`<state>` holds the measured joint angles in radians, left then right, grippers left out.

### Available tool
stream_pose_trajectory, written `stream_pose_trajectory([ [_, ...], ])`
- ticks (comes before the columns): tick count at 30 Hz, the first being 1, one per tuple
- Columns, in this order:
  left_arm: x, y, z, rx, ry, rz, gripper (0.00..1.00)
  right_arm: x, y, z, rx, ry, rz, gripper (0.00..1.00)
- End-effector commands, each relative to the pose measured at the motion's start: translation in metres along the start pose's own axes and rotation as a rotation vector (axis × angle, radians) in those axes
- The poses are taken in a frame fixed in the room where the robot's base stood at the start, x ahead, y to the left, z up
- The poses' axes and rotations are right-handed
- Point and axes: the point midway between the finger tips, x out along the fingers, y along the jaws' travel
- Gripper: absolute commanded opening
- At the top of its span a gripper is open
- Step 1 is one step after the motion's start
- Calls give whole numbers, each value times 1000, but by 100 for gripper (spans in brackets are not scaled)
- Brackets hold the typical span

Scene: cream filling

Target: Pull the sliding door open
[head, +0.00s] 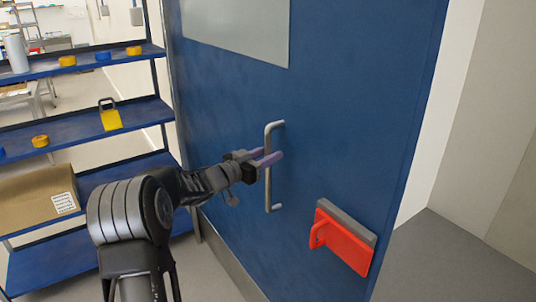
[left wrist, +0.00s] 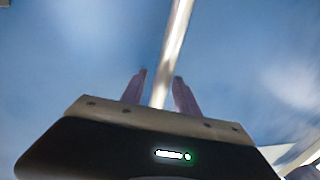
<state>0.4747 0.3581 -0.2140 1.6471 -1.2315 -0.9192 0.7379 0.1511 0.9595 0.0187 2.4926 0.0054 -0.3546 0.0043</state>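A blue sliding door (head: 330,110) fills the middle of the head view, with a grey panel near its top. A vertical grey metal handle (head: 268,190) stands out from it. My left gripper (head: 269,157) is at the handle, about mid-height, with its two purple fingers apart. In the left wrist view the handle (left wrist: 172,50) runs between the fingertips (left wrist: 158,85), one on each side, with a gap visible at least on the right. Whether either finger touches it I cannot tell. My right gripper is not in view.
A red bracket-like piece with a loop (head: 342,242) is fixed low on the door's right. A blue shelf rack (head: 75,122) with a cardboard box (head: 35,200) and small yellow items stands left of the door. Grey floor (head: 450,262) is clear at the right.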

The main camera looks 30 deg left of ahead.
Motion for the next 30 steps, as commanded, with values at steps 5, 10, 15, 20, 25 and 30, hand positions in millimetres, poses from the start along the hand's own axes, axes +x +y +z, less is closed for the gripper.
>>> stream_pose_trajectory([
  [5,0,0,-1,1,2,0,41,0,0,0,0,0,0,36],
  [10,-2,0,-2,1,3,-1,41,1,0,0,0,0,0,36],
  [15,-17,-1,0,2,3,-2,41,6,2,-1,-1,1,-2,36],
  [20,-44,-2,0,2,3,-4,41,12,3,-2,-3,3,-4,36],
  [25,-69,-1,0,1,3,-2,41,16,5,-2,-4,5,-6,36],
  [30,-78,0,-1,1,2,-1,41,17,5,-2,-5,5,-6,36],
])
